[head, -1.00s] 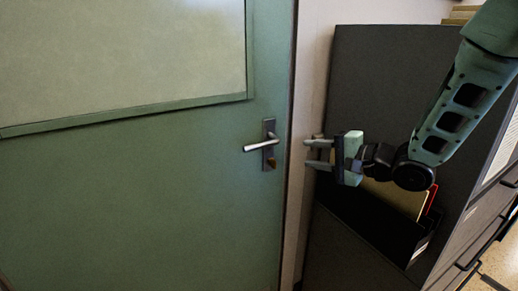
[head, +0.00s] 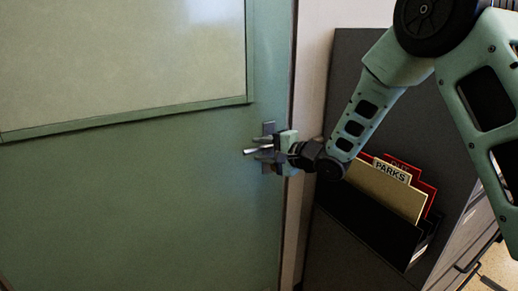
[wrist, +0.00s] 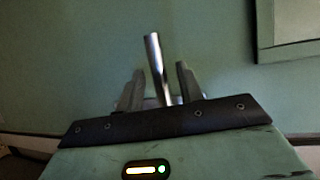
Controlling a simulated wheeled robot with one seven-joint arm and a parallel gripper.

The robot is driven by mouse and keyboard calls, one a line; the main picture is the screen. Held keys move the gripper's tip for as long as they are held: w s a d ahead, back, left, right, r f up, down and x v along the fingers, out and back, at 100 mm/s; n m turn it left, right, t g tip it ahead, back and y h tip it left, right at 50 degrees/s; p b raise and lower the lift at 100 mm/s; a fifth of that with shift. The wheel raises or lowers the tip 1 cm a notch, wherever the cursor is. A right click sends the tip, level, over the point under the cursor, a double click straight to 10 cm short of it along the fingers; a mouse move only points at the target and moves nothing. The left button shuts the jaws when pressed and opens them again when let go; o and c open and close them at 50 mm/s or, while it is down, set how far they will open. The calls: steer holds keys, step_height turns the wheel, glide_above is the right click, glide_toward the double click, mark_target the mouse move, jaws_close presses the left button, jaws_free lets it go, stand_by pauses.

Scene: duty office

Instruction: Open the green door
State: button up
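The green door (head: 140,190) fills the left of the head view and looks closed, with a pale panel in its upper part. Its silver lever handle (head: 250,151) sits on a dark plate (head: 268,128) near the door's right edge. My gripper (head: 262,153) is at the handle, covering much of the plate and the lever's base. In the wrist view, the lever (wrist: 155,65) runs between my two fingers (wrist: 158,88), its free end reaching out beyond them. A gap shows on each side of the lever, so my fingers are open around it.
A dark cabinet (head: 355,80) stands right of the door frame, close to my arm. A wall pocket on its side holds folders, one tan folder (head: 385,190) marked "PARKS". A pale strip of wall (head: 314,70) lies between door and cabinet.

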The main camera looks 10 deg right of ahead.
steer(key=shift+w+a+f, duration=0.1)
steer(key=shift+w+a, duration=0.35)
steer(key=shift+w, duration=0.05)
jaws_close()
steer(key=shift+w+d+f+n+h+b, duration=0.1)
steer(key=shift+d+f+n+h+b, duration=0.2)
steer(key=shift+f+n+h, duration=0.5)
steer(key=shift+w+d+f+n+h+b, duration=0.15)
steer(key=shift+f+n+h+b, duration=0.25)
steer(key=shift+f+n, duration=0.45)
steer(key=shift+s+d+f+n+h+b, duration=0.1)
steer(key=shift+d+f+n+h+b, duration=0.35)
steer(key=shift+n, duration=0.6)
steer(key=shift+a, duration=0.15)
